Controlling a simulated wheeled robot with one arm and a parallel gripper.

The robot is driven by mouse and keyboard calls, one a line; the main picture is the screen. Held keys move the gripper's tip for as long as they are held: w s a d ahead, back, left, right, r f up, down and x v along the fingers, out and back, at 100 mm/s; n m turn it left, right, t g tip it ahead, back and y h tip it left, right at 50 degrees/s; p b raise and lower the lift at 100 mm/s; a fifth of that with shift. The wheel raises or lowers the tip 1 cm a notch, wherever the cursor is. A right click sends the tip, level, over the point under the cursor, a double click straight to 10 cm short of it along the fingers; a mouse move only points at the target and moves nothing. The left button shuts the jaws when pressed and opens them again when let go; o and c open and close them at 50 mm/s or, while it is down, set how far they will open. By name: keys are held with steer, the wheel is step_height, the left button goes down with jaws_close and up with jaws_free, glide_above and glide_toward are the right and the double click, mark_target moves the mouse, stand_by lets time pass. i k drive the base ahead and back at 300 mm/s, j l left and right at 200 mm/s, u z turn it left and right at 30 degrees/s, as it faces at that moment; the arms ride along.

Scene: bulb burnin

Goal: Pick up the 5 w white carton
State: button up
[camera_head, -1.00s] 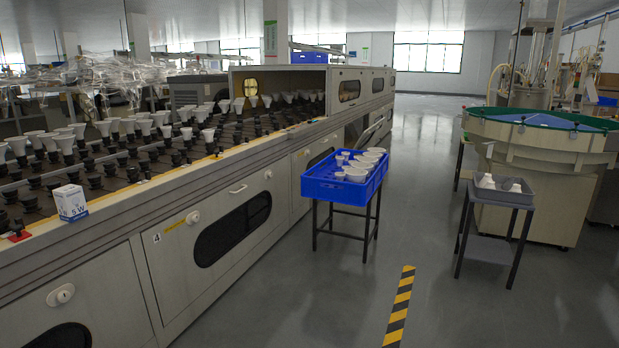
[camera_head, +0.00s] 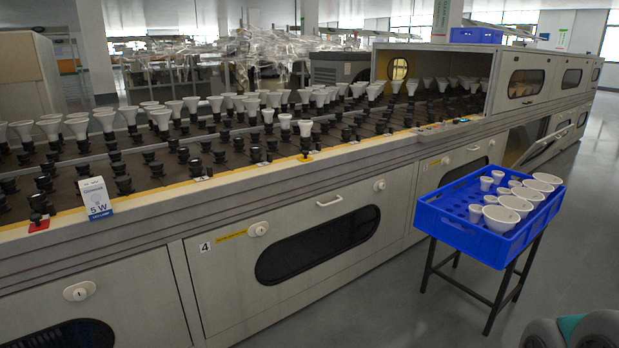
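The white carton (camera_head: 96,199) marked "5 W" in blue stands upright on the front edge of the long burn-in machine, at the left of the head view. Its lower part has a blue band. Nothing touches it from above. My gripper is not clearly seen in the head view; a grey and green rounded shape shows at the lower right corner, and I cannot tell what it is.
The burn-in machine (camera_head: 300,172) carries rows of black sockets and white bulbs behind the carton. A red-based black knob (camera_head: 38,211) stands just left of it. A blue crate (camera_head: 462,234) of white bulbs sits on a stand at right. Grey floor (camera_head: 390,305) is clear in front.

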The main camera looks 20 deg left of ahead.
mark_target(94, 191)
steer(key=i+u, duration=0.25)
steer(key=u, duration=0.2)
steer(key=i+l+u, duration=0.1)
steer(key=i+u, duration=0.15)
steer(key=u, duration=0.2)
steer(key=i+l+u, duration=0.15)
steer(key=u, duration=0.35)
steer(key=i+l+u, duration=0.25)
steer(key=u, duration=0.2)
steer(key=i+l+u, duration=0.15)
steer(key=l+u, duration=0.3)
steer(key=j, duration=0.1)
